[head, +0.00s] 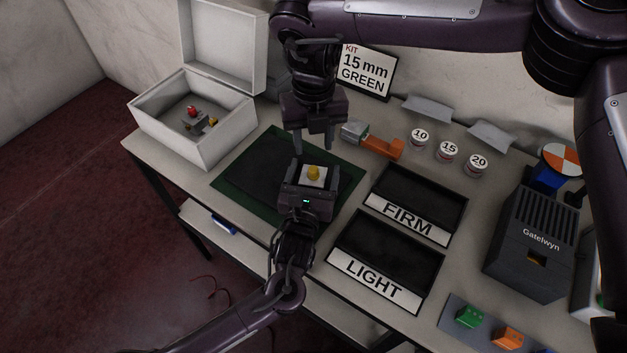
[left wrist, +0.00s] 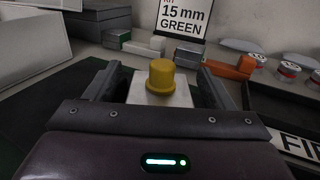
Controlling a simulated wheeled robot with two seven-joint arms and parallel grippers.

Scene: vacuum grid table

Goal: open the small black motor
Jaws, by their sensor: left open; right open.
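I cannot pick out a part that is clearly the small black motor. A white block with a yellow knob (head: 313,173) is over the dark green-edged mat (head: 225,180). My left gripper (head: 312,166) is open, with its fingers on either side of this block. The left wrist view shows the yellow knob (left wrist: 160,76) upright between the spread fingers; contact with them is unclear. My right gripper (head: 313,144) is open and empty, pointing down just behind the block. A dark vented machine marked Gatelwyn (head: 532,243) stands at the right.
An open white box (head: 235,128) at the back left holds a grey part with red and yellow pieces (head: 199,121). An orange-handled tool (head: 383,146) lies right of the mat. FIRM (head: 408,219) and LIGHT (head: 373,281) trays, numbered round containers (head: 448,151) and a kit sign (head: 366,69) stand around.

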